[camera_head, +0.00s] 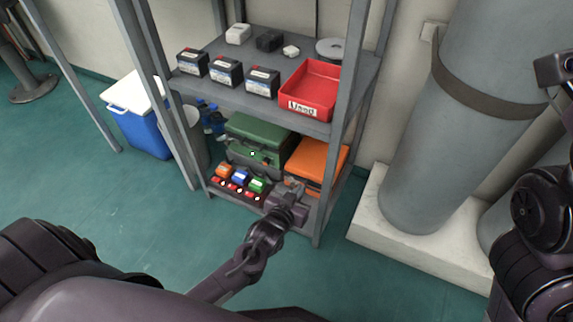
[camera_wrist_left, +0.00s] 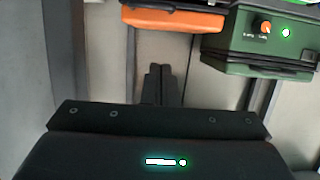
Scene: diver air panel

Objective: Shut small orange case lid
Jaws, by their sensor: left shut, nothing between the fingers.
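The small orange case (camera_head: 318,158) sits on the lower shelf at the right, beside a green case (camera_head: 258,133). Its flat orange top faces up; I cannot tell whether there is a gap under its lid. My left gripper (camera_head: 293,184) is in front of the orange case, at its near left corner, and hides part of it. In the left wrist view the fingers (camera_wrist_left: 160,72) are shut together and empty, apart from the orange case (camera_wrist_left: 172,20). The green case (camera_wrist_left: 262,45) shows to its right there. Only parts of my right arm show at the right edge.
Small orange, blue and green items (camera_head: 240,176) stand left of my left gripper. The upper shelf (camera_head: 215,88) holds several black boxes and a red tray (camera_head: 312,88). Grey shelf posts (camera_head: 340,140) flank the case. A large grey cylinder (camera_head: 450,120) stands right.

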